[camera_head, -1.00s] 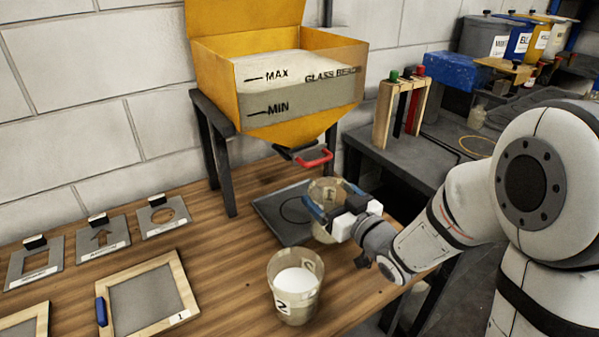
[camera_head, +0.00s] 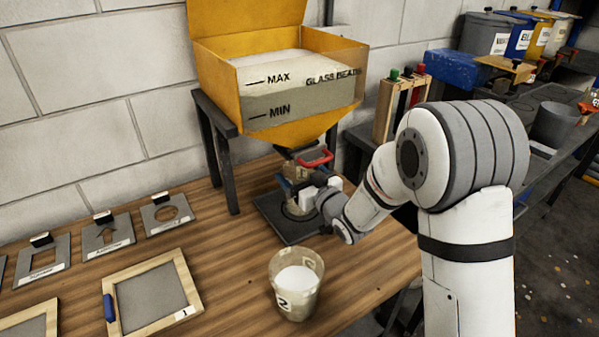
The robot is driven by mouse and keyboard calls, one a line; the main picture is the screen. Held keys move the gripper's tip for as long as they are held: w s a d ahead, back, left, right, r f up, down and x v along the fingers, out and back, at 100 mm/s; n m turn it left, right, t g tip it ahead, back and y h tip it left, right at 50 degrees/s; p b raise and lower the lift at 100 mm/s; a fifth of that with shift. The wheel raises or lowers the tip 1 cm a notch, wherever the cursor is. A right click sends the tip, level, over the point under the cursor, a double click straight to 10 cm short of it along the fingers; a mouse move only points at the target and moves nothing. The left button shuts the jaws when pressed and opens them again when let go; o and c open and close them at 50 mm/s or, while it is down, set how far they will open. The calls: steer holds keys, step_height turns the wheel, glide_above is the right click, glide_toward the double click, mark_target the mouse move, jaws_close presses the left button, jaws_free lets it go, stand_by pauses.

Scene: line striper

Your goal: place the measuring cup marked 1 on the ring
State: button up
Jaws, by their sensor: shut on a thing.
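My gripper (camera_head: 303,187) is shut on a clear measuring cup (camera_head: 300,203), with its blue-tipped fingers on either side. The cup is upright under the yellow hopper's outlet, over the dark tray. Its mark is hard to read now; in the earlier frame it looks like a 1. The ring (camera_head: 287,214) is a thin dark circle on the tray (camera_head: 282,229), partly hidden behind the cup and gripper. I cannot tell whether the cup touches the tray. A second cup marked 2 (camera_head: 296,285), holding white material, stands on the table in front.
The yellow hopper (camera_head: 225,85) with a red handle (camera_head: 315,159) is close above the held cup, on dark legs. Stencil plates (camera_head: 107,237) and a framed screen marked 1 (camera_head: 152,293) lie at left. Bare wood lies between screen and tray.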

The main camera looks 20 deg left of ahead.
steer(key=shift+f, duration=0.2)
steer(key=o, duration=1.2)
steer(key=shift+r, duration=0.1)
